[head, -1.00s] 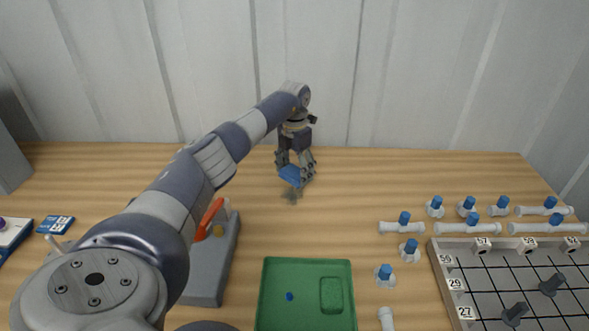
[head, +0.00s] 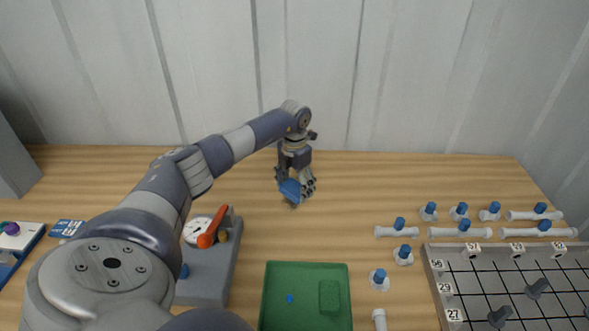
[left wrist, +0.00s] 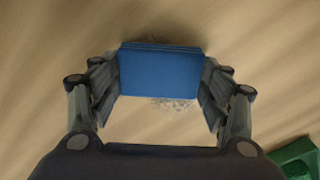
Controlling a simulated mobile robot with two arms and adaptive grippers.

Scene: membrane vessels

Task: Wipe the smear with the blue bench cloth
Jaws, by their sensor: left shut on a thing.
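The blue bench cloth (head: 290,189) is held between the fingers of my left gripper (head: 294,184), low over the wooden bench behind the green tray. In the left wrist view the cloth (left wrist: 160,73) is a folded blue block across the space between both fingers of the gripper (left wrist: 160,85). The smear (left wrist: 176,104) is a speckled grey patch on the wood, partly hidden by the cloth. In the head view a bit of the smear (head: 291,205) shows just below the cloth. I cannot tell if the cloth touches the wood. My right gripper is not in view.
A green tray (head: 306,267) stands in front of the gripper. A grey unit with a dial and red lever (head: 212,236) is at left under my arm. White fittings with blue caps (head: 460,229) and a numbered grid rack (head: 438,290) are at right. The bench around the smear is clear.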

